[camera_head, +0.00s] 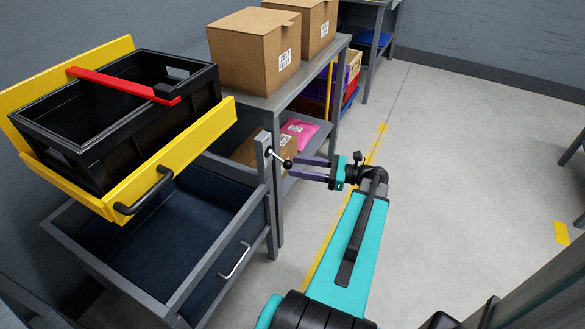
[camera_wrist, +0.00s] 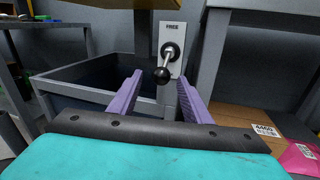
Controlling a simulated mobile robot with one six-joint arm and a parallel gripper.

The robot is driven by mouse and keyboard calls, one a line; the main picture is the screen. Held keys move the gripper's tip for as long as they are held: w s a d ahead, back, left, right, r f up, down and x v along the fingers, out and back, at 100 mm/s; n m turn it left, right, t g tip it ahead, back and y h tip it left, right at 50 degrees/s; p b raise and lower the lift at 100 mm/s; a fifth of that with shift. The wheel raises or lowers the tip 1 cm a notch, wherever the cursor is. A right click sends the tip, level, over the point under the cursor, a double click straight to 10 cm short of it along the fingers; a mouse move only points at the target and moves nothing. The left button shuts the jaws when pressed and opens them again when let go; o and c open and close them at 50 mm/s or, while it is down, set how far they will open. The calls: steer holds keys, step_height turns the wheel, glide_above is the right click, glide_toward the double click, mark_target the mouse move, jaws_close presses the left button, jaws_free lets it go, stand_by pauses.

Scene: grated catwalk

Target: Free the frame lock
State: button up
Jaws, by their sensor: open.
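The frame lock is a small lever with a black ball knob (camera_head: 287,164) on an upright grey plate (camera_head: 263,152) at the right corner of the grey frame. In the wrist view the plate (camera_wrist: 180,66) reads FREE at its top, and the knob (camera_wrist: 162,76) hangs below the black pivot, tilted slightly left and toward the camera. My gripper (camera_head: 298,167) is open, reaching in from the right. In the wrist view its purple fingers (camera_wrist: 158,84) stand left and right of the knob with gaps; I cannot tell how deep the knob lies between them.
A yellow tilted tray (camera_head: 187,144) holds a black crate (camera_head: 100,145) with a red bar (camera_head: 110,81). Below is a dark blue drawer (camera_head: 170,240). Cardboard boxes (camera_head: 253,52) stand on a shelf behind; a pink packet (camera_head: 300,130) lies lower.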

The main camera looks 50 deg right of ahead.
mark_target(281, 160)
steer(key=shift+x, duration=1.1)
